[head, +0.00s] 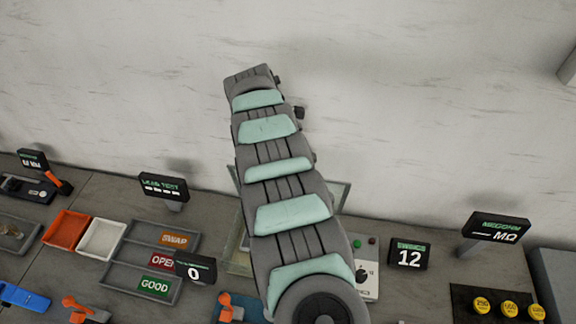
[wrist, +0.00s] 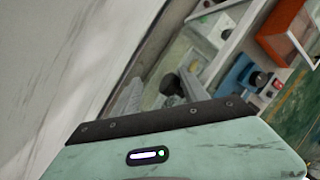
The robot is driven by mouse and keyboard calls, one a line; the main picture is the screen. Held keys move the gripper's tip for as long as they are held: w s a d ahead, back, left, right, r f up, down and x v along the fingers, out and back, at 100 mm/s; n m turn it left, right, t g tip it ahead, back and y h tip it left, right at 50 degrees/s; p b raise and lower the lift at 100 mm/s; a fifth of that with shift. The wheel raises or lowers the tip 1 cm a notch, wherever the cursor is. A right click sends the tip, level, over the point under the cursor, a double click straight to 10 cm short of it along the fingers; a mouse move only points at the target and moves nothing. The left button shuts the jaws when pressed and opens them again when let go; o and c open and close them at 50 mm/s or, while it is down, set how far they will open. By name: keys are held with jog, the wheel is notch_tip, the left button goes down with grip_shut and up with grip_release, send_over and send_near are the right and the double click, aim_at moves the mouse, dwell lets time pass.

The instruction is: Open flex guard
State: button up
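The flex guard is mostly hidden behind my arm in the head view. Pale see-through panel edges, which look like part of it, show left of the arm (head: 240,255) and right of it. In the wrist view, a clear panel with a pale frame (wrist: 224,48) fills the upper middle; it seems to be the guard, but I cannot tell its angle. My gripper (wrist: 155,92) shows there as two grey fingers standing apart past the dark plate, with nothing seen between them. Whether they touch the guard cannot be told. The head view hides my gripper behind the arm.
Left are an orange bin (head: 66,229), a white bin (head: 102,239) and a labelled sorting tray (head: 126,262). A wall closes the back.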

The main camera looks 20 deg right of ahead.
jog(key=shift+d, duration=0.15)
jog(key=shift+r, duration=0.1)
jog(key=p+v, duration=0.5)
jog(key=v, duration=0.5)
jog(key=shift+r, duration=0.35)
jog(key=shift+s, duration=0.1)
